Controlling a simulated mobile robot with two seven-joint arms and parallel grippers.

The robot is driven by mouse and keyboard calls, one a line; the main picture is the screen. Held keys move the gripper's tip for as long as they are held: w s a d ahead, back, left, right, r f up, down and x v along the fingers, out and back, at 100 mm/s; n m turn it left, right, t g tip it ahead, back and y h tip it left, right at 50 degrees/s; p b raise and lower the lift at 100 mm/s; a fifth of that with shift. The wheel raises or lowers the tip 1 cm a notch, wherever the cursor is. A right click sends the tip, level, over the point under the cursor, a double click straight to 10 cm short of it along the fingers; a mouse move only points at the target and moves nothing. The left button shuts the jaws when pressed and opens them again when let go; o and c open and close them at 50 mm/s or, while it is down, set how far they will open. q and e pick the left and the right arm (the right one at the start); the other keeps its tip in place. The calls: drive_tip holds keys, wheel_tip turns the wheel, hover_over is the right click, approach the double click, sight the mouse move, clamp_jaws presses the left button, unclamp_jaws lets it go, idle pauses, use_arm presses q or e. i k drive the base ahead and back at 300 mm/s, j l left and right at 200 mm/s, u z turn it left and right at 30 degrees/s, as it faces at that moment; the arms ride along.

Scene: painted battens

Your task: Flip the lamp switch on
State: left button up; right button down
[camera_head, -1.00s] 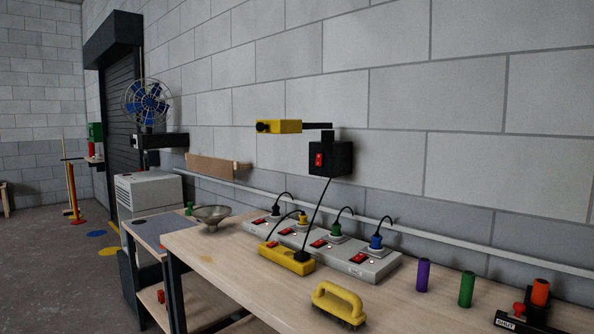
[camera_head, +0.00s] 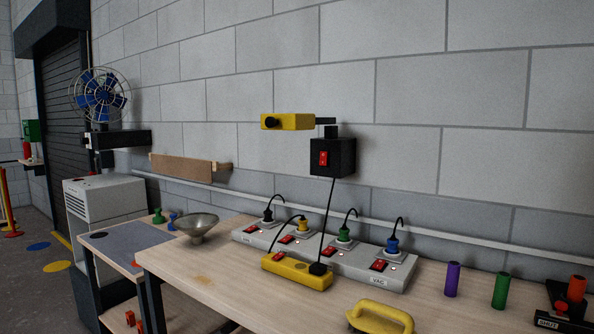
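A black switch box (camera_head: 333,157) with a red rocker switch (camera_head: 323,158) is mounted on the block wall above the bench. A yellow lamp head (camera_head: 287,121) sticks out to the left on a dark arm just above the box. A black cord runs from the box down to a yellow power block (camera_head: 297,271) on the bench. I cannot tell which way the rocker is set. Neither of my grippers is in view.
On the wooden bench (camera_head: 215,277) stand a grey outlet strip (camera_head: 364,270) with coloured plugs, a metal funnel (camera_head: 196,227), a yellow-handled brush (camera_head: 381,315), and purple (camera_head: 452,279) and green (camera_head: 500,290) cylinders.

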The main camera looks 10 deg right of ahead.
sight(324, 155)
drive_tip(key=i+j, duration=0.25)
drive_tip(key=j, duration=0.15)
drive_tip(key=i+j, duration=0.25)
drive_tip(key=j, duration=0.15)
drive_tip(key=i+j, duration=0.2)
drive_tip(key=j, duration=0.25)
drive_tip(key=i+j+u, duration=0.1)
drive_tip(key=i+j, duration=0.15)
drive_tip(key=j, duration=0.15)
